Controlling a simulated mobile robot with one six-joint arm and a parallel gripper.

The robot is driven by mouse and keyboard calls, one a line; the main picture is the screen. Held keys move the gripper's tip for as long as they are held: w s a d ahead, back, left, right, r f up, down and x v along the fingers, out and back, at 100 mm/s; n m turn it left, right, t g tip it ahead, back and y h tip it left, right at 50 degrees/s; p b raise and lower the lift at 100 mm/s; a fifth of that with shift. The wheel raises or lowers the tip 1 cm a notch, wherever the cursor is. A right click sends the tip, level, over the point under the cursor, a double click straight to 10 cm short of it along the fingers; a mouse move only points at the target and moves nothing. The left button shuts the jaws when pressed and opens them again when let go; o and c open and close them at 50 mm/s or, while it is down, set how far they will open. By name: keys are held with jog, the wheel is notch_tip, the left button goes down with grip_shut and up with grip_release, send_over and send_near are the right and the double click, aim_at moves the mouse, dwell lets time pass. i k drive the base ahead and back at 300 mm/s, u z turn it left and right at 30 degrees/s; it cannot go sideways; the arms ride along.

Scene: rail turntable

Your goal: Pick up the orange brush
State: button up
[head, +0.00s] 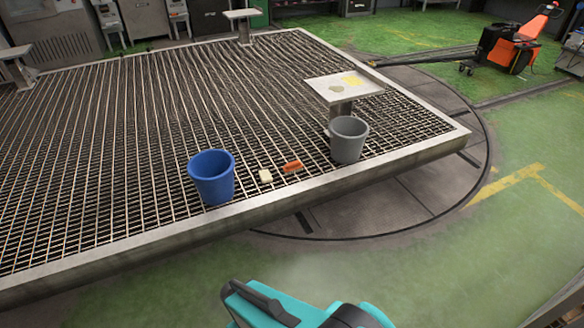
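The orange brush (292,166) lies on the metal grating (110,150), near the front edge of the platform. It is between a pale block (265,176) on its left and a grey bucket (348,140) on its right. It looks small and unobstructed from here. My gripper is not in the head view; only a teal and black part, possibly of my own body, shows at the bottom.
A blue bucket (212,178) stands on the grating left of the pale block. A small raised plate (343,86) stands behind the grey bucket. The platform has a raised metal rim (400,158). Green floor (430,260) in front is clear.

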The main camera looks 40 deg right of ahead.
aim_at(293, 167)
jog(key=i, duration=0.85)
jog(key=u, duration=0.05)
